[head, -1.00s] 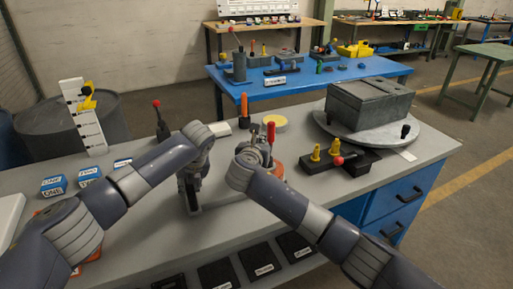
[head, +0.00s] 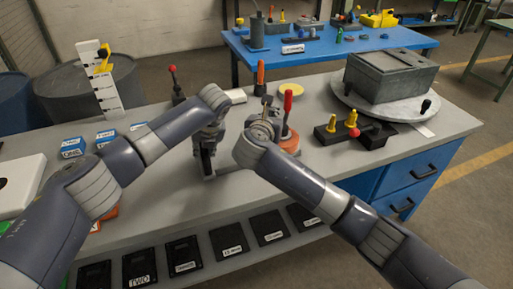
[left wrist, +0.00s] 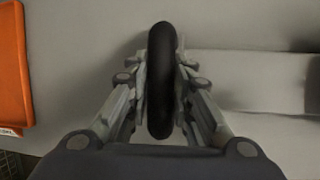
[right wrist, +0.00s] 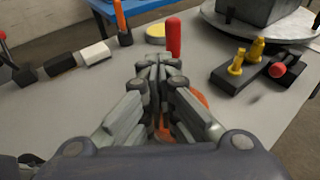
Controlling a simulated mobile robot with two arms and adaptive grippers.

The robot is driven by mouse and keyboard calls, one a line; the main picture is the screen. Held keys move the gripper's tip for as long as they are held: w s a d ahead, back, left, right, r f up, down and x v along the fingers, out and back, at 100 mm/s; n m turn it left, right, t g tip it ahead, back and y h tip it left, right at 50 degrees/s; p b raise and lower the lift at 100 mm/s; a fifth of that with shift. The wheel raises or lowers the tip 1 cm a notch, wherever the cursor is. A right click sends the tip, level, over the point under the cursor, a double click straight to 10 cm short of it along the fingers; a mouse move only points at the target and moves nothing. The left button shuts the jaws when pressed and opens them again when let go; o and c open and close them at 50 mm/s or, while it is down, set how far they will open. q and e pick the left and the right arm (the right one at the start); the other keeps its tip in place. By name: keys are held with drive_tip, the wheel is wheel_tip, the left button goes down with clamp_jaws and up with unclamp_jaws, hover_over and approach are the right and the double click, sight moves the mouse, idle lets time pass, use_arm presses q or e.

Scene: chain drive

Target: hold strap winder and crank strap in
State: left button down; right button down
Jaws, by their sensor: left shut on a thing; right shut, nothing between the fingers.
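An orange round drum (head: 290,144) with an upright red handle (head: 287,98) stands on the grey bench; it looks like the strap winder. In the right wrist view, the red handle (right wrist: 173,38) rises just beyond my right gripper (right wrist: 158,62), and part of the orange drum (right wrist: 203,98) shows beside the fingers. My right gripper is shut and empty. My left gripper (head: 207,145) points down, left of the drum. In the left wrist view, it is shut on a black rounded grip (left wrist: 160,85); what that belongs to is mostly hidden. A pale flat bar or strip (left wrist: 250,82) lies beside it.
A black block with yellow pegs and a red knob (head: 353,132) stands right of the drum. A grey box (head: 390,75) sits on a round plate behind. Blue boxes (head: 72,147) and a white gauge (head: 100,85) are left.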

use_arm(q)
drive_tip(key=c, duration=1.3)
unclamp_jaws()
drive_tip(key=shift+d, duration=0.1)
drive_tip(key=shift+r, duration=0.1)
drive_tip(key=v, duration=1.1)
drive_tip(key=shift+s+d+r, duration=0.15)
drive_tip(key=shift+s+r, duration=0.1)
drive_tip(key=shift+r, duration=0.05)
